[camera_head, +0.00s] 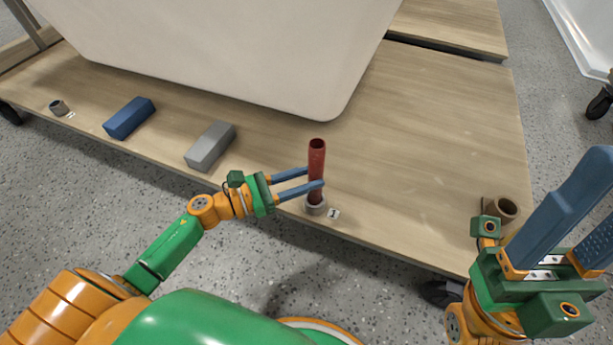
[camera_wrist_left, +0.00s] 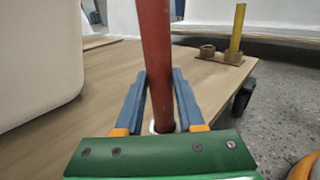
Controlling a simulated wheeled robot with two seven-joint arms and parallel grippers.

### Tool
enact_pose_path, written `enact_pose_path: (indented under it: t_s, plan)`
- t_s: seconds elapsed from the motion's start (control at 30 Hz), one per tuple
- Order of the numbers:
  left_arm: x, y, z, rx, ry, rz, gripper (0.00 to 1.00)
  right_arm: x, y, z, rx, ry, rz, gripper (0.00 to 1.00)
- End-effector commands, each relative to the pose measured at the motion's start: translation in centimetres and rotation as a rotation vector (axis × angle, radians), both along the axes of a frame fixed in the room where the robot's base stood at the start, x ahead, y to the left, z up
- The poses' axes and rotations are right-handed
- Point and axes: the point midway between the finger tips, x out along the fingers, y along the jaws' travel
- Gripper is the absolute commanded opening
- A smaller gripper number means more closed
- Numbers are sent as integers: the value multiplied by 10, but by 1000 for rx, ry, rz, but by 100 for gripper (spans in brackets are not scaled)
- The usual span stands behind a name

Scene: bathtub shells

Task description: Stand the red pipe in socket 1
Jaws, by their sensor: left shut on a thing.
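The red pipe (camera_head: 316,158) is upright in the head view, with its open end on top. Its lower end meets the grey ring of socket 1 (camera_head: 316,208), beside the label "1", and appears to be inside it. My left gripper (camera_head: 315,178) reaches in from the left and is shut on the pipe. In the left wrist view the red pipe (camera_wrist_left: 157,60) runs down between the two blue fingers (camera_wrist_left: 158,95); a pale rim shows at its foot, mostly hidden. My right gripper (camera_head: 590,205) is at the right edge, with its fingers apart and nothing visible between them.
A grey block (camera_head: 210,146), a blue block (camera_head: 129,118) and another small socket (camera_head: 59,107) sit along the board's front edge. A brown socket (camera_head: 500,209) is at the right. The big white tub shell (camera_head: 230,50) stands behind. The left wrist view shows a yellow pipe (camera_wrist_left: 237,28).

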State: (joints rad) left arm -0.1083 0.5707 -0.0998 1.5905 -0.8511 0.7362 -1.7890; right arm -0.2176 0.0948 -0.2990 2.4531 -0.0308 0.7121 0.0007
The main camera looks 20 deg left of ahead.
Motion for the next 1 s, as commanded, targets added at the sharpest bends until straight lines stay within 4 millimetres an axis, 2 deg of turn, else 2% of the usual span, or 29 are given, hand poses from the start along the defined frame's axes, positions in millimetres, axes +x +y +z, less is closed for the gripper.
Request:
enact_pose_path:
  t_s: [0.83, 0.87, 0.97, 1.0]
  plan:
    - [0, 0, -22, 1, 1, 0, 0, 0, 0, -23, 0, 0, 0, 50]
    - [0, 0, -22, 1, 1, 0, 40, 0, 0, -22, 0, 0, 0, 50]
    - [0, 0, -21, 1, 1, 0, 67, 0, 0, -21, 0, 0, 0, 50]
    - [0, 0, -21, 0, 0, 0, 73, 0, 0, -21, 0, 0, 0, 50]
